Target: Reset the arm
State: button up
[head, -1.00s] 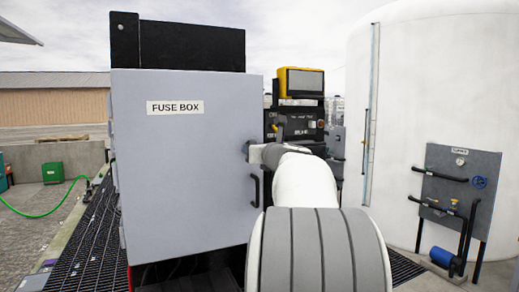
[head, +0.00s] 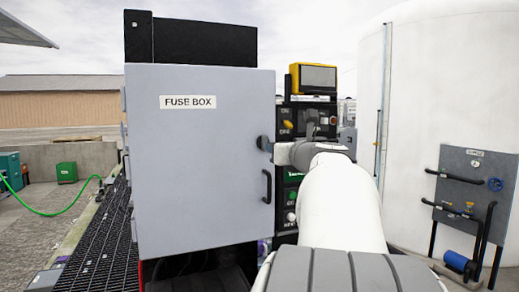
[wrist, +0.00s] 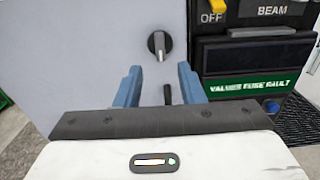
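My arm (head: 340,205) reaches forward from the bottom right of the head view. My gripper (wrist: 160,80) shows two blue fingers spread apart in the wrist view, with nothing between them; it is open. In the head view its end is small and partly hidden by my wrist. It points at the grey fuse box (head: 195,200), whose front is closed. The dark round knob (wrist: 160,45) lies just beyond the fingertips, its lever pointing down. The knob also shows at the box's right edge in the head view (head: 263,143). The black door handle (head: 267,187) is below it.
A black control panel (head: 290,168) with a yellow-framed screen (head: 313,77) stands right of the box. A white tank (head: 440,90) and a grey pipe board (head: 470,183) are farther right. Grating (head: 95,240) runs along the left.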

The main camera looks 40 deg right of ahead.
jog(key=s+a+f+n+g+y+b, duration=0.1)
jog(key=a+f+n+g+y, duration=0.25)
jog(key=a+f+n, duration=0.75)
jog(key=s+a+f+n+g+y, duration=0.1)
jog(key=a+f+n+g+y, duration=0.25)
jog(key=a+f+n, duration=0.75)
jog(key=s+a+f+n+g+h, duration=0.1)
jog(key=s+a+f+n+g, duration=0.2)
jog(key=s+a+f+n, duration=0.2)
jog(key=s+a+f+n+g+h, duration=0.1)
jog(key=s+a+f+n+g, duration=0.3)
jog(key=s+f+n, duration=0.6)
jog(key=s+a+n+b, duration=0.1)
jog(key=s+n, duration=0.1)
jog(key=s, duration=0.1)
jog(key=shift+s+a+f+h, duration=0.2)
jog(key=shift+a+f+h, duration=0.1)
jog(key=shift+a, duration=0.1)
jog(key=shift+c, duration=0.5)
